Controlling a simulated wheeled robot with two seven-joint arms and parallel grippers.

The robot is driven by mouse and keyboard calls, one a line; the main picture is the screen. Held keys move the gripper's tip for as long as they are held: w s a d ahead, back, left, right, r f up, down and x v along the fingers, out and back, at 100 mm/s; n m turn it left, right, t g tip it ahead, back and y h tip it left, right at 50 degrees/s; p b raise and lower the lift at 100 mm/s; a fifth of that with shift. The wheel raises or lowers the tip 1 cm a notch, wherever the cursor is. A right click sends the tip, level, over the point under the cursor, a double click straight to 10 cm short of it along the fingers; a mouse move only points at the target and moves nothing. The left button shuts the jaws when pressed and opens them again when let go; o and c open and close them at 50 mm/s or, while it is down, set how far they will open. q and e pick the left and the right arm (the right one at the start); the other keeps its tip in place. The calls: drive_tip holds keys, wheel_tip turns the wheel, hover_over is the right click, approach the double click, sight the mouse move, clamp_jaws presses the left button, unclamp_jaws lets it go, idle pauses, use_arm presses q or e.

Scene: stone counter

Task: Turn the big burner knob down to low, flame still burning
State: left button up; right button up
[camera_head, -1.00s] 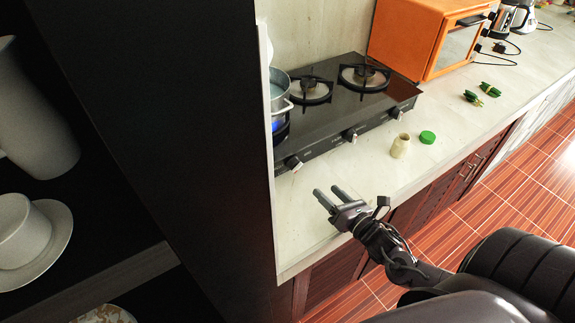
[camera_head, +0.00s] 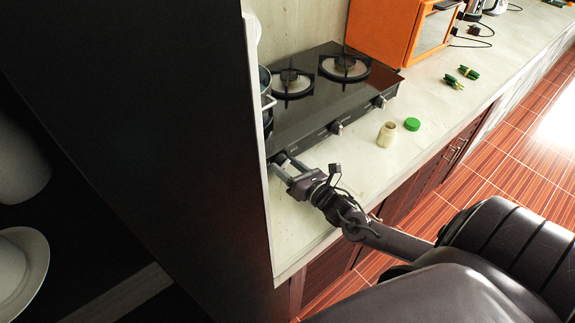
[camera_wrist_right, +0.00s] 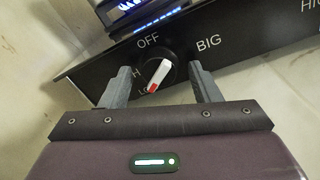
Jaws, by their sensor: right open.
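The stove (camera_head: 310,122) is black and stands on the counter against the wall. In the right wrist view the big burner knob (camera_wrist_right: 160,74) is round and black with a white pointer. The pointer's red end points down-left, at the LO mark. My right gripper (camera_head: 279,164) is open at the stove's front-left corner. Its fingers (camera_wrist_right: 160,70) stand on either side of the knob; I cannot tell whether they touch it. Blue flame (camera_wrist_right: 128,5) shows at the top of the wrist view. My left gripper is not in view.
A pot (camera_head: 267,90) on the left burner is partly hidden by the dark cabinet side (camera_head: 160,120), close left of my gripper. An open jar (camera_head: 387,135) and green lid (camera_head: 412,124) stand on the counter to the right. An orange oven (camera_head: 395,35) stands behind.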

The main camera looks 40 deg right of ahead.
drive_tip(key=c, duration=1)
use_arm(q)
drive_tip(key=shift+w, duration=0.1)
use_arm(e)
drive_tip(key=shift+w, duration=0.1)
drive_tip(key=n, duration=0.3)
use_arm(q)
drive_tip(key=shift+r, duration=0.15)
use_arm(e)
drive_tip(key=shift+r+n, duration=0.1)
drive_tip(key=shift+n, duration=1.8)
